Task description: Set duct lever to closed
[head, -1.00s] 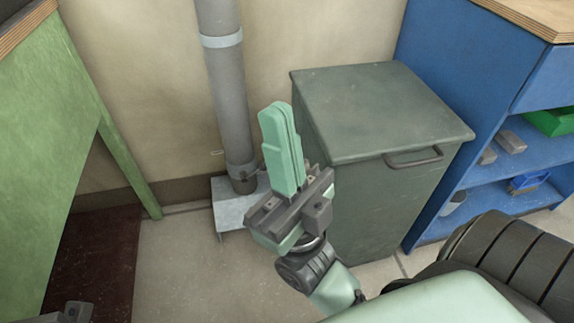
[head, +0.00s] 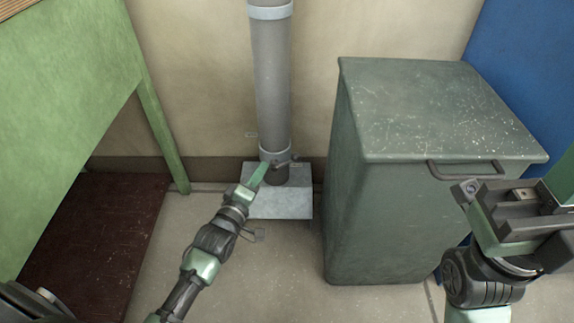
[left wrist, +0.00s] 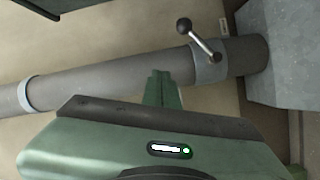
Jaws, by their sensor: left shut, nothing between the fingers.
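The grey duct (head: 272,85) rises along the wall from a pale metal box (head: 282,203). Its lever (head: 287,161) is small at the lower collar in the head view. In the left wrist view the lever (left wrist: 203,43) is a short metal rod with a dark ball knob, slanting from the collar (left wrist: 210,62). My left gripper (head: 263,167) is shut and empty, its tips close by the duct, left of the lever. Its fingers (left wrist: 161,76) show in front of the duct, apart from the knob. My right gripper (head: 562,180) is cut off by the right edge.
A grey-green bin (head: 430,110) with a handle stands right of the duct. A green bench panel and leg (head: 165,140) are at the left, above a dark red mat (head: 90,235). A blue cabinet (head: 520,60) is behind the bin. Floor before the box is partly clear.

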